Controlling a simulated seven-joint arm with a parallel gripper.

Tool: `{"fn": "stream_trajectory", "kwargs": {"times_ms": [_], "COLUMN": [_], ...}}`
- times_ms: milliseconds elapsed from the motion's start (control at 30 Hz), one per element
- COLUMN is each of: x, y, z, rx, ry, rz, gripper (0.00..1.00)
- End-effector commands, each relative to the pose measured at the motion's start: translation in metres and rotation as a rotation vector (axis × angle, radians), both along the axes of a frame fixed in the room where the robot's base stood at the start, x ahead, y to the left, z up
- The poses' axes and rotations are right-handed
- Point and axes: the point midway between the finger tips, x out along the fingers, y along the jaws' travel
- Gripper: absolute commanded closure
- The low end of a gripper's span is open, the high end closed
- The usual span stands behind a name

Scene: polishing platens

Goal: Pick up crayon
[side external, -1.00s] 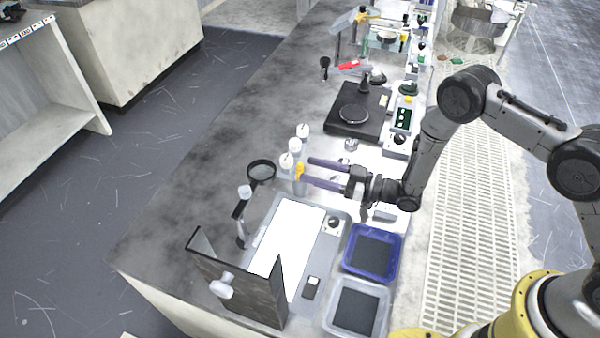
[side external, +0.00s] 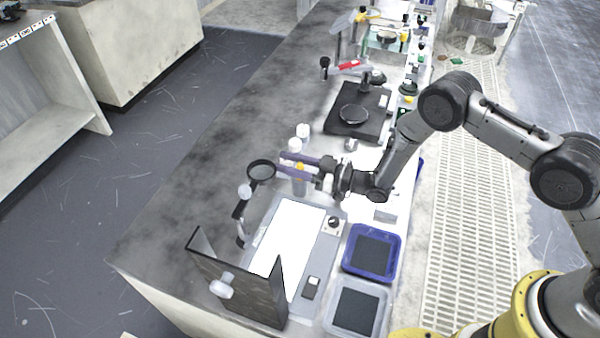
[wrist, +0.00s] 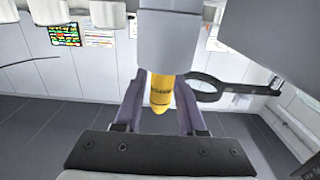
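The yellow crayon (wrist: 162,93) shows in the wrist view between my two fingers, its rounded tip toward the gripper's palm. Its other end meets a pale grey cylinder (wrist: 167,40). In the side external view only a small yellow-orange patch of the crayon (side external: 299,167) shows at the fingers. My gripper (wrist: 160,108) has its purple fingers apart, one on each side of the crayon; it also shows in the side external view (side external: 283,163). The crayon looks close to the right finger, but I cannot tell whether it touches.
White-topped bottles (side external: 303,131) stand close by the fingers. A round black-rimmed magnifier (side external: 261,171) is just left of them. A light panel (side external: 287,240), a blue tray (side external: 372,270) and a clear tray (side external: 357,307) lie in front. A black scale (side external: 341,126) sits behind.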

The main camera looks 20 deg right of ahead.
Motion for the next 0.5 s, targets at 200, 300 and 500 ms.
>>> {"fn": "stream_trajectory", "kwargs": {"times_ms": [200,300,500], "x": [-0.0001,-0.0001,-0.0001], "y": [-0.0002,-0.0002,-0.0002], "z": [0.0001,0.0001,0.0004], "rx": [0.0,0.0,0.001], "ry": [0.0,0.0,-0.001], "rz": [0.0,0.0,0.0], "gripper": [1.0,1.0,1.0]}}
